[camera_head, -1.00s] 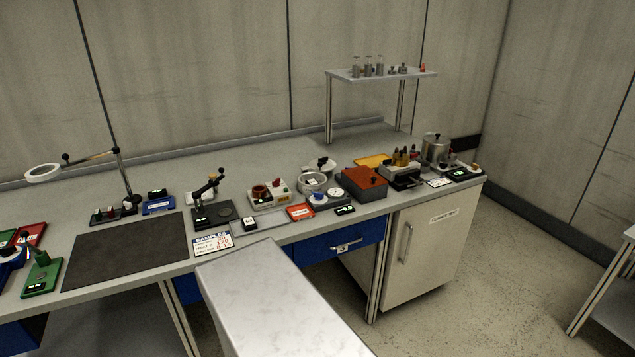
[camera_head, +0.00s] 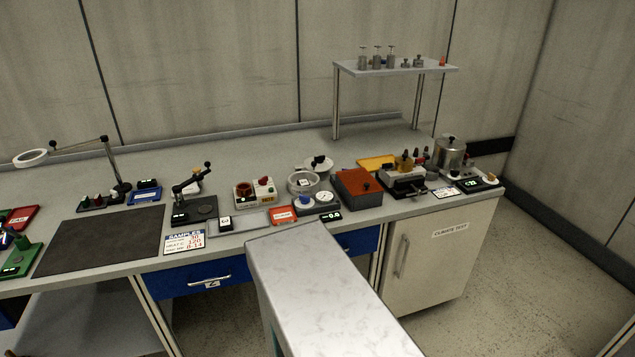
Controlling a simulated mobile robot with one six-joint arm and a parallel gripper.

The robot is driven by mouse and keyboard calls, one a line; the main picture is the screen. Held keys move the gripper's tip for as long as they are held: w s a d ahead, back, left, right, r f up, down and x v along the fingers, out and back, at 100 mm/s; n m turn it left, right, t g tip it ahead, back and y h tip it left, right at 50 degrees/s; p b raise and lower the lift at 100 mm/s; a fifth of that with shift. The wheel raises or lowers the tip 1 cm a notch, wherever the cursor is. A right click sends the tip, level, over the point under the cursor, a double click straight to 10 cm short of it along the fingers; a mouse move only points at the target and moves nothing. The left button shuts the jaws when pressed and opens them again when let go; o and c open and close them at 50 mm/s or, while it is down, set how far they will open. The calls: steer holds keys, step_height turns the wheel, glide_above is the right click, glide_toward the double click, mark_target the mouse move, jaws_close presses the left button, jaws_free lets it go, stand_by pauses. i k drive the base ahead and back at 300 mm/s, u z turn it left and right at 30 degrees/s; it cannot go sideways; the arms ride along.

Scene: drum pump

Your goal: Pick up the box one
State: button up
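No thing in view is clearly marked as box one. An orange-red topped box (camera_head: 358,188) with dark sides stands on the right half of the bench. A small box-like block with a white label (camera_head: 225,222) sits on a flat grey tray (camera_head: 252,223) near the bench's front edge. I cannot tell which of them is meant. My gripper is not in view, so I cannot see whether it is open or holds anything.
The grey bench (camera_head: 240,165) is crowded with small devices along its front. A dark mat (camera_head: 100,240) lies at left, beside a magnifier lamp (camera_head: 113,165). A raised shelf (camera_head: 395,68) stands at the back right. A cabinet (camera_head: 437,255) sits below the bench. The floor at right is clear.

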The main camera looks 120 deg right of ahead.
mark_target(304, 181)
steer(key=z, duration=0.05)
steer(key=k, duration=1.3)
steer(key=z, duration=1.1)
steer(key=i, duration=1.05)
steer(key=u, duration=0.25)
